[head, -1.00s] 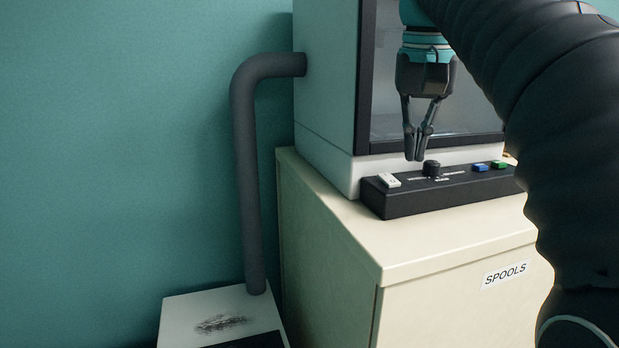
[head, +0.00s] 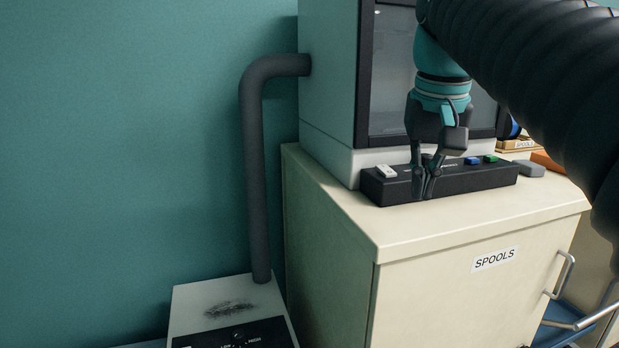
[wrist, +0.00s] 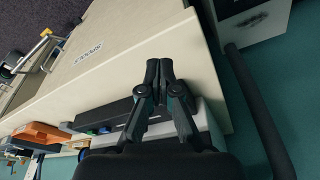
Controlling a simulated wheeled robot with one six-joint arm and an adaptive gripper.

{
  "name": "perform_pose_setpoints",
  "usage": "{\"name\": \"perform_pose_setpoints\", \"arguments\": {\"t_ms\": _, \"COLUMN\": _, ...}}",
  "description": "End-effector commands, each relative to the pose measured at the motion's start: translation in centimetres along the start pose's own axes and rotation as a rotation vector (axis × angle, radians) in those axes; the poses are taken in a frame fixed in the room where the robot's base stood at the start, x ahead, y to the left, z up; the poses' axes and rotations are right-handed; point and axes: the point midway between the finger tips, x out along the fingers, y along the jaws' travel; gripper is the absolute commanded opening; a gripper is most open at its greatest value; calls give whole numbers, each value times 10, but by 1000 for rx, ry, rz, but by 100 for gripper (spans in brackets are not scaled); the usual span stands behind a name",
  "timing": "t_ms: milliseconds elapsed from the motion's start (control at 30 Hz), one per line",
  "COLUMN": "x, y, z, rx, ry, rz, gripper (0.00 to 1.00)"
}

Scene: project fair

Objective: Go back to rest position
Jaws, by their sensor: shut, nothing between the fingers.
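My gripper (head: 426,188) points down in front of the black control panel (head: 455,180) on the cream cabinet. Its fingers are shut with nothing between them. In the head view the fingers overlap the panel and hide part of it, including the area of the knob. In the wrist view my gripper (wrist: 160,72) shows with its fingertips together over the cream cabinet top (wrist: 190,60). I cannot tell the exact height of the fingertips above the top.
The cabinet, labelled SPOOLS (head: 494,259), has metal handles at right. An orange object (wrist: 40,134) lies on it.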

Motion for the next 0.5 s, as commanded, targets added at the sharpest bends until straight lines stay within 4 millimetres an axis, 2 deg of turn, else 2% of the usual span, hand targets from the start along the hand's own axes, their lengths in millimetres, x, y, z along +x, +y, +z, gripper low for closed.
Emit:
{"name": "perform_pose_setpoints", "arguments": {"t_ms": 267, "x": 60, "y": 6, "z": 52, "rx": -54, "ry": 83, "rz": -20, "gripper": 0}}
{"name": "perform_pose_setpoints", "arguments": {"t_ms": 500, "x": 131, "y": 13, "z": 109, "rx": -99, "ry": 165, "rz": -35, "gripper": 0}}
